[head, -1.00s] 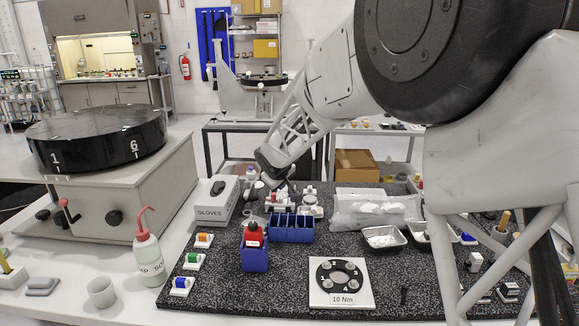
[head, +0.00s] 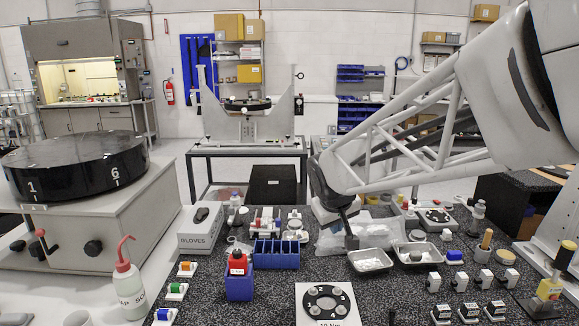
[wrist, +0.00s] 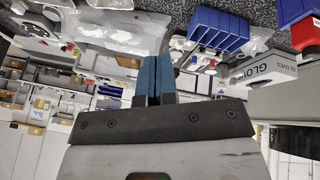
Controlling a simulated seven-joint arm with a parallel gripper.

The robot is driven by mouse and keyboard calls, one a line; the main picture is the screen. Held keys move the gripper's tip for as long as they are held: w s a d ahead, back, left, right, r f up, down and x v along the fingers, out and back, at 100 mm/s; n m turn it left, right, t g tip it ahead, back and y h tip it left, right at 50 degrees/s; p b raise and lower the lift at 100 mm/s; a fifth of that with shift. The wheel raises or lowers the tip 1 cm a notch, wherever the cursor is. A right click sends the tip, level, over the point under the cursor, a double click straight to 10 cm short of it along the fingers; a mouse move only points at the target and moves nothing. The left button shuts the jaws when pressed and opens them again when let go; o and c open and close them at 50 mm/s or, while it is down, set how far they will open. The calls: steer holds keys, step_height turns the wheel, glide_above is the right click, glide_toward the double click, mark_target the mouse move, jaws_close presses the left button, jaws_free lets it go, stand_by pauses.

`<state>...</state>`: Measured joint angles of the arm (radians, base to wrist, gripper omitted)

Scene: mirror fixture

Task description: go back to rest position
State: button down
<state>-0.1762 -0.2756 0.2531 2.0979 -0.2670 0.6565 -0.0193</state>
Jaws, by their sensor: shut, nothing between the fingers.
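My gripper (head: 351,241) is at the end of the white lattice arm, above the back middle of the dark speckled mat, just left of a metal tray (head: 370,260). In the wrist view my gripper (wrist: 152,62) shows its two blue-grey fingers pressed together with nothing between them. The wrist view is upside down relative to the room. It shows the blue bin (wrist: 219,28), the glove box (wrist: 262,68) and a clear plastic bag (wrist: 232,35) beyond the fingers.
A red-capped bottle in a blue holder (head: 239,287), the divided blue bin (head: 276,254) and the bolt plate (head: 327,306) stand left of my gripper. A second tray (head: 418,255) and several small blocks lie right. Open air is above the mat.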

steer(key=s+d+f+m+g, duration=0.1)
steer(key=s+d, duration=0.1)
steer(key=s, duration=0.7)
steer(key=s+d+f+m, duration=0.1)
steer(key=s+d+m, duration=0.1)
steer(key=s, duration=0.8)
steer(key=s+d+f+m+g+y, duration=0.1)
steer(key=s+d, duration=0.3)
steer(key=s, duration=0.6)
steer(key=shift+g, duration=0.3)
steer(key=shift+s, duration=0.1)
